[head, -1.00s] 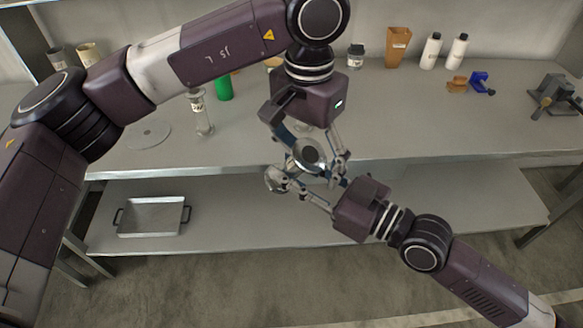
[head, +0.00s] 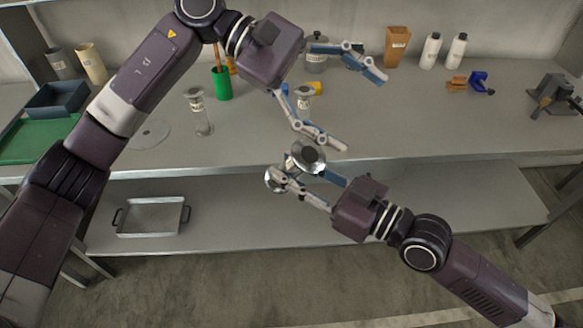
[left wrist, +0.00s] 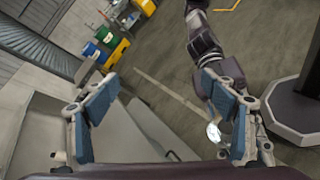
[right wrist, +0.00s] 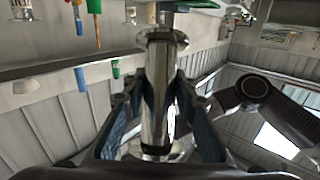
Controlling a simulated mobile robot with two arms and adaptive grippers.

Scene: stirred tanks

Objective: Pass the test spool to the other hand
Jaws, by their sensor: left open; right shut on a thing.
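The test spool (head: 307,157) is a shiny metal tube with round flanged ends. My right gripper (head: 299,174) is shut on it in front of the bench edge, above the lower shelf. In the right wrist view the spool (right wrist: 158,95) stands lengthwise between the two blue-padded fingers. My left gripper (head: 362,112) is open and empty, up and to the right of the spool and apart from it. In the left wrist view its fingers (left wrist: 160,115) are spread wide; a shiny round end of the spool (left wrist: 213,132) shows beside the right finger, partly hidden.
On the bench (head: 420,130) stand a labelled flanged piece (head: 201,112), a green cup (head: 221,85), white bottles (head: 432,50), a brown holder (head: 397,46) and a vise (head: 553,97). A metal tray (head: 153,217) lies on the lower shelf. The bench's front middle is clear.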

